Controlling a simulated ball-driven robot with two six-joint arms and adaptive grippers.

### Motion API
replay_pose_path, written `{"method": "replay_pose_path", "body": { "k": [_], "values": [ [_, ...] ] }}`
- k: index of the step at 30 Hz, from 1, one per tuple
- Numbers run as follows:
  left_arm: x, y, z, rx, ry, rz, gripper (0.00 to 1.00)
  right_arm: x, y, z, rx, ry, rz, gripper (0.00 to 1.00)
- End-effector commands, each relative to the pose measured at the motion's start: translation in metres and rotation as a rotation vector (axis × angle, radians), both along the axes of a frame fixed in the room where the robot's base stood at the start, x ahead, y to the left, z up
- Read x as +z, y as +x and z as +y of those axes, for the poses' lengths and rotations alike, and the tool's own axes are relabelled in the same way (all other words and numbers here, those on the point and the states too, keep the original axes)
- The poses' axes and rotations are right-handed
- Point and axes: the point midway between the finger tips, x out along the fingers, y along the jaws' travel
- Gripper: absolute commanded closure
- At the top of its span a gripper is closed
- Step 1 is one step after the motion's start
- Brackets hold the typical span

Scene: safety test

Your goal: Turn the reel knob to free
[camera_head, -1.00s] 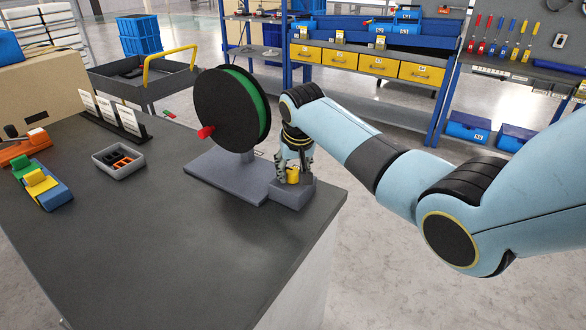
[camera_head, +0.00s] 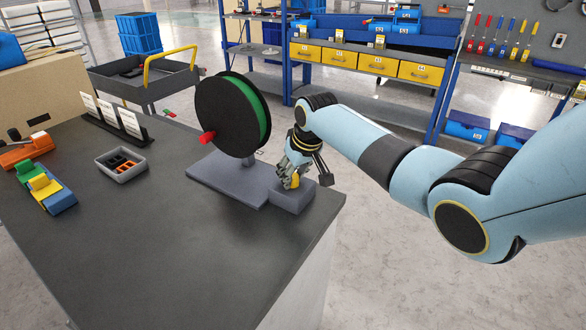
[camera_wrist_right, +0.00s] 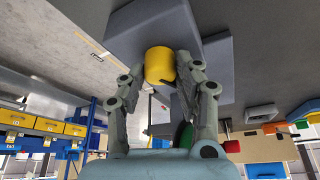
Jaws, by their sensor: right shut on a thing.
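The reel (camera_head: 226,112), a black disc with green inside and a red crank handle (camera_head: 207,137), stands on a grey base plate (camera_head: 222,182) on the dark table. A yellow knob (camera_head: 295,181) sits on a grey block (camera_head: 298,200) at the base's right end. My right gripper (camera_head: 289,180) is at the knob and partly hides it. In the right wrist view the gripper (camera_wrist_right: 160,76) has its two fingers on either side of the yellow knob (camera_wrist_right: 160,64), shut on it. The knob's pointer and labels cannot be read. My left gripper is not in view.
A small grey bin (camera_head: 121,165) with orange and black parts, a white card stand (camera_head: 112,118) and orange, green and yellow-blue items stand on the left of the table (camera_head: 150,235). The table's front middle is clear. Its right edge is close to the block.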

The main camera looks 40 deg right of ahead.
Motion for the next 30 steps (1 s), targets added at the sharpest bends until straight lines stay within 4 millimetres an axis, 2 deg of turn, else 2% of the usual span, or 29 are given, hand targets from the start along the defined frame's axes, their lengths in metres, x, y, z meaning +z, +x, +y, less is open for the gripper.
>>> {"method": "replay_pose_path", "body": {
  "k": [5, 13, 30],
  "values": [
    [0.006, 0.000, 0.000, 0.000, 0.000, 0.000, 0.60, 0.001, 0.000, -0.002, 0.163, 0.000, 0.000, 1.00],
    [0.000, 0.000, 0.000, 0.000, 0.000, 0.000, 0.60, -0.001, 0.001, -0.003, 0.420, 0.000, -0.002, 1.00],
    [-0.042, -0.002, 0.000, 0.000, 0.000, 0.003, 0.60, -0.003, 0.003, -0.004, 0.947, -0.001, -0.003, 1.00]
  ]
}}
